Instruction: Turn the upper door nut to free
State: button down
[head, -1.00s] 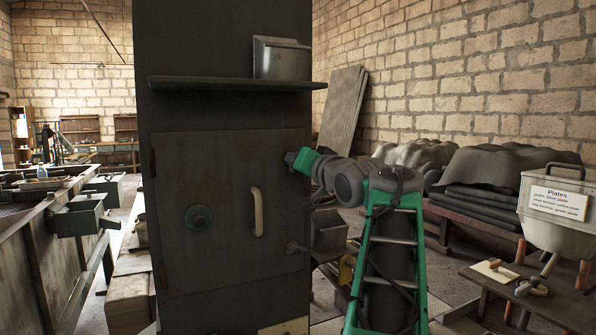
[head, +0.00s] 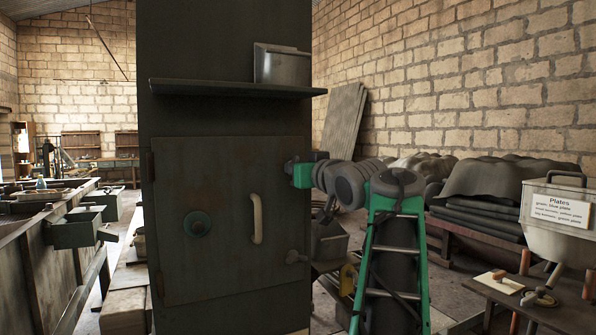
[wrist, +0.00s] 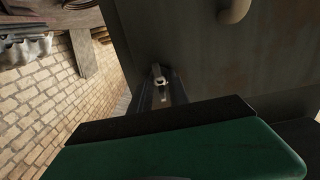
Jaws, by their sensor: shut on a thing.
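My gripper (head: 289,166) is at the upper right edge of the grey metal door (head: 215,270), at the height of the upper door nut. In the wrist view the fingers of my gripper (wrist: 161,92) are closed around the upper door nut (wrist: 159,81), a small metal piece with a bright end. In the head view the gripper hides this nut. The lower door nut (head: 295,257) stands free at the door's lower right edge. The door is shut against the cabinet.
The door has a pale curved handle (head: 257,219) and a round green knob (head: 197,223). A shelf (head: 220,88) with a metal box (head: 281,65) juts out above the door.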

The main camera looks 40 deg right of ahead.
jog(key=c, duration=1.3)
grip_release()
